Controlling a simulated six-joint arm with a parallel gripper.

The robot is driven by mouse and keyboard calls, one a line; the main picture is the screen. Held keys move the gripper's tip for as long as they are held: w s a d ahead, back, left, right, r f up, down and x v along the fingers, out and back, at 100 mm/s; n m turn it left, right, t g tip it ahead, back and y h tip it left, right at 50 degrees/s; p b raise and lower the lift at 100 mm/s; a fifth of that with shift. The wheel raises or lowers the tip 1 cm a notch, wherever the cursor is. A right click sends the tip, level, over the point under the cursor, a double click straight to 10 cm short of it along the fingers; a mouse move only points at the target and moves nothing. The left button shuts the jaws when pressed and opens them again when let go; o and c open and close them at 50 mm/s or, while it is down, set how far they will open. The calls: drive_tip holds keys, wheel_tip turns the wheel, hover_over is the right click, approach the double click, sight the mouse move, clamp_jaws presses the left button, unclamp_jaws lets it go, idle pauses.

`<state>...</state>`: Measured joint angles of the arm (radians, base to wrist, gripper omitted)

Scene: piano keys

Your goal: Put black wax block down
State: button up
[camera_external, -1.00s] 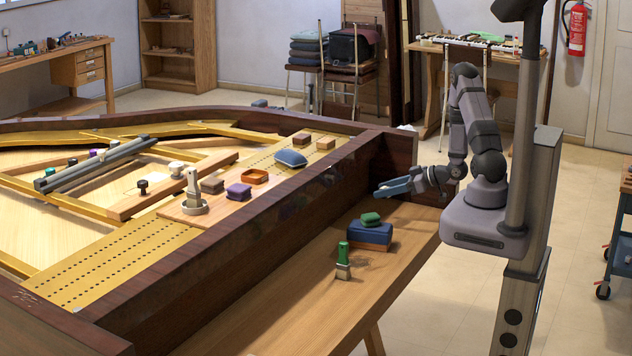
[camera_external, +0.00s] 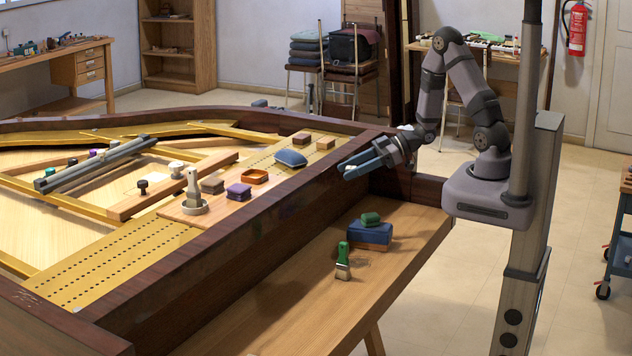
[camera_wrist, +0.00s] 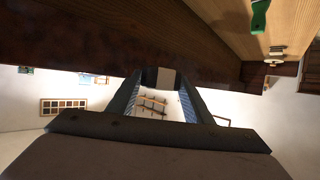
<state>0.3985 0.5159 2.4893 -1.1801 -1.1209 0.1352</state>
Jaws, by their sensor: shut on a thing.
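My gripper (camera_external: 350,171) is in the air by the piano's dark wooden rim, above the back end of the workbench, its blue-grey fingers pointing left. In the wrist view my gripper (camera_wrist: 158,80) has its two fingers closing in on a small dark block (camera_wrist: 149,76), taken to be the black wax block, held at the fingertips. A pale patch shows beside its dark face.
The wooden bench (camera_external: 300,310) carries a blue block (camera_external: 370,234) with a green piece (camera_external: 371,218) on top, and a green-handled brush (camera_external: 343,262). The bench's front is clear.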

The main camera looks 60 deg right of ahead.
drive_tip(key=a+r+n+g+y+p, duration=0.1)
drive_tip(key=a+r+p, duration=0.1)
drive_tip(key=a+r, duration=0.45)
drive_tip(key=n+g+y+b, duration=0.3)
drive_tip(key=n+g+b, duration=0.1)
drive_tip(key=b, duration=2)
hover_over(300, 318)
wheel_tip(300, 318, down, 19)
drive_tip(key=shift+s+f+b, duration=0.1)
drive_tip(key=shift+f+b, duration=0.6)
drive_tip(key=shift+f, duration=4.25)
